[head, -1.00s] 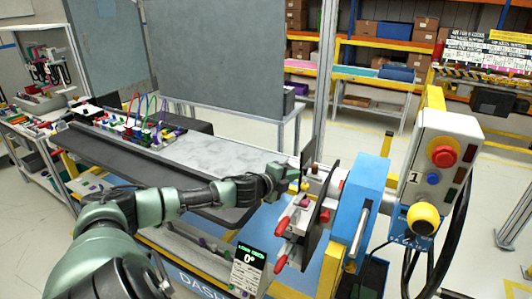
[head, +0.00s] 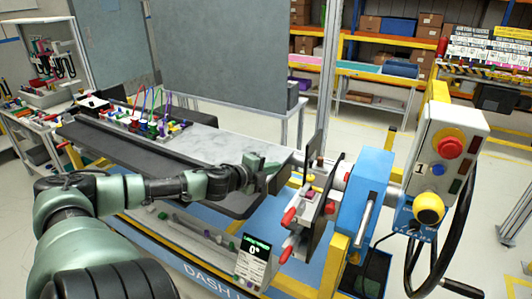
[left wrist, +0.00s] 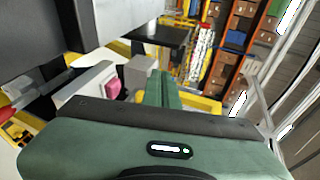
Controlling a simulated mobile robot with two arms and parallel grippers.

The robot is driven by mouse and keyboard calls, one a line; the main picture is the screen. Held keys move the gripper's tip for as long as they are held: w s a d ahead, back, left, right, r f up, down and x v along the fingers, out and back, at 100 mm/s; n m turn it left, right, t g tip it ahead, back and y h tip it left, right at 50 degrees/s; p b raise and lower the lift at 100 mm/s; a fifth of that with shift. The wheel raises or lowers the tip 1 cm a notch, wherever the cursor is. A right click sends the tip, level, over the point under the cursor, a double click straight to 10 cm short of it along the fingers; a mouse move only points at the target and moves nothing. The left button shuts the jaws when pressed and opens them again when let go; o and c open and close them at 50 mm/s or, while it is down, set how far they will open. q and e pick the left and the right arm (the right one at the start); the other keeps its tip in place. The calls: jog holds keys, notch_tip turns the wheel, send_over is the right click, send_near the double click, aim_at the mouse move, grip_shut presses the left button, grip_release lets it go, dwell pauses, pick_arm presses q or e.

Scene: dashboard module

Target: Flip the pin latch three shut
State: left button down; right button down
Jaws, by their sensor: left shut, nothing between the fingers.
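A fixture plate (head: 325,212) stands upright at the right end of the bench and carries the latch parts. Two red-tipped latch handles (head: 290,217) (head: 286,254) stick out from it to the left, one above the other. A magenta part (head: 310,194) sits on the fixture; a pink block also shows in the left wrist view (left wrist: 113,88). I cannot read which latch is number three. My left gripper (head: 276,172) is shut and empty, up and left of the fixture, with a small gap between them. My right gripper is out of view.
A blue rotary mount (head: 367,205) and a control box (head: 446,150) with red and yellow buttons stand right of the fixture. A display reading 0° (head: 256,262) is below. Colored clips and cables (head: 150,127) lie on the bench farther left.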

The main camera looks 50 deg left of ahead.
pick_arm(q)
jog(key=shift+s+a+r+p, duration=0.2)
jog(key=shift+s+p, duration=0.15)
jog(key=shift+s, duration=0.25)
jog(key=shift+s+a+r+p, duration=0.2)
jog(key=shift+s+p, duration=0.15)
jog(key=shift+s, duration=0.25)
jog(key=shift+f, duration=0.1)
